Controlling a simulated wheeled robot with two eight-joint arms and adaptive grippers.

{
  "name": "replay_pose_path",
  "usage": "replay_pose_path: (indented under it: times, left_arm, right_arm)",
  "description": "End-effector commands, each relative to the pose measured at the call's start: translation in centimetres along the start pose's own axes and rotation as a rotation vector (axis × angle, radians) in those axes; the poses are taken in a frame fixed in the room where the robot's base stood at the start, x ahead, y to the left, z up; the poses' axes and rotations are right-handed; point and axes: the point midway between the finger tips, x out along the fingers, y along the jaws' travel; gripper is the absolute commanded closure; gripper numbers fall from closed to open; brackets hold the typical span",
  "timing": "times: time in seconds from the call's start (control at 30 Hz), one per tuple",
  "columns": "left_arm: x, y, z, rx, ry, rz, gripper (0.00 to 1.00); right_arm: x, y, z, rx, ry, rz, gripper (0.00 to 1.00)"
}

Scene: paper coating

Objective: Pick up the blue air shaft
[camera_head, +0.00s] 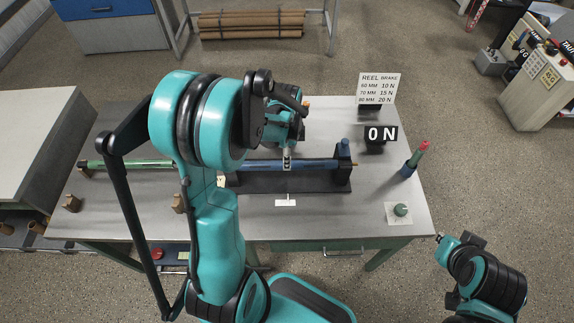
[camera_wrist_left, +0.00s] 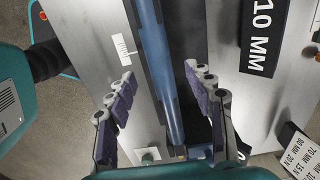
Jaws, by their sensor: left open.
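The blue air shaft (camera_head: 318,164) lies level across a dark stand (camera_head: 290,186) on the grey table in the head view. In the left wrist view the blue shaft (camera_wrist_left: 157,65) runs lengthwise between the two fingers of my left gripper (camera_wrist_left: 163,90), which is open with a gap on both sides of the shaft. In the head view my left gripper (camera_head: 287,160) is above the shaft's middle, and my arm hides part of the scene to its left. My right arm is at the lower right, off the table; its gripper (camera_head: 441,239) is small and its jaws are unclear.
A green shaft (camera_head: 128,164) lies at the table's left. A REEL BRAKE sign (camera_head: 378,89), a 0 N display (camera_head: 381,134) and a blue holder with a red-tipped piece (camera_head: 411,168) stand on the right. A green knob (camera_head: 401,210) sits near the front right corner.

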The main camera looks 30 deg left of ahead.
Motion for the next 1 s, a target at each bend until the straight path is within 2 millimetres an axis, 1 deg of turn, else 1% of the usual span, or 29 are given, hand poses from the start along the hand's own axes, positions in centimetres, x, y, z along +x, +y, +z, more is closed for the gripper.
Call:
replay_pose_path:
  times: [0.03, 0.1, 0.23, 0.3, 0.47, 0.5, 0.57, 0.6, 0.7, 1.0]
  left_arm:
    - [1.0, 0.0, -0.1, 0.0, 0.0, 0.0, 0.47]
    - [2.2, 0.0, -0.2, 0.0, 0.0, 0.0, 0.47]
    - [4.0, 0.0, -0.2, 0.0, 0.0, -0.001, 0.47]
    - [4.3, 0.0, -0.2, 0.0, 0.0, -0.001, 0.47]
    - [4.2, 0.0, -0.2, -0.001, 0.0, -0.001, 0.47]
    - [4.2, 0.0, -0.2, -0.001, 0.0, -0.001, 0.5]
    - [4.2, 0.0, -0.2, -0.001, 0.0, -0.001, 0.65]
    - [4.2, 0.0, -0.2, -0.001, 0.0, -0.001, 0.76]
    - [4.2, 0.0, -0.2, -0.001, 0.0, -0.001, 1.0]
    - [4.2, 0.0, -0.2, -0.001, 0.0, -0.001, 1.0]
  right_arm:
    - [0.5, 0.0, 0.3, 0.0, 0.0, 0.0, 1.0]
    - [0.9, 0.0, 0.7, 0.0, 0.0, 0.0, 1.0]
    - [1.5, 0.0, 1.1, 0.0, 0.0, 0.0, 1.0]
    - [1.6, 0.0, 1.1, 0.0, 0.0, 0.0, 1.0]
    - [1.4, 0.0, 1.0, 0.0, 0.0, 0.0, 1.0]
    - [1.4, 0.0, 1.0, 0.0, 0.0, 0.0, 1.0]
    - [1.4, 0.0, 1.0, 0.0, 0.0, 0.0, 1.0]
    - [1.4, 0.0, 1.0, 0.0, 0.0, 0.0, 1.0]
    - [1.4, 0.0, 1.0, 0.0, 0.0, 0.0, 1.0]
    - [1.4, 0.0, 1.0, 0.0, 0.0, 0.0, 1.0]
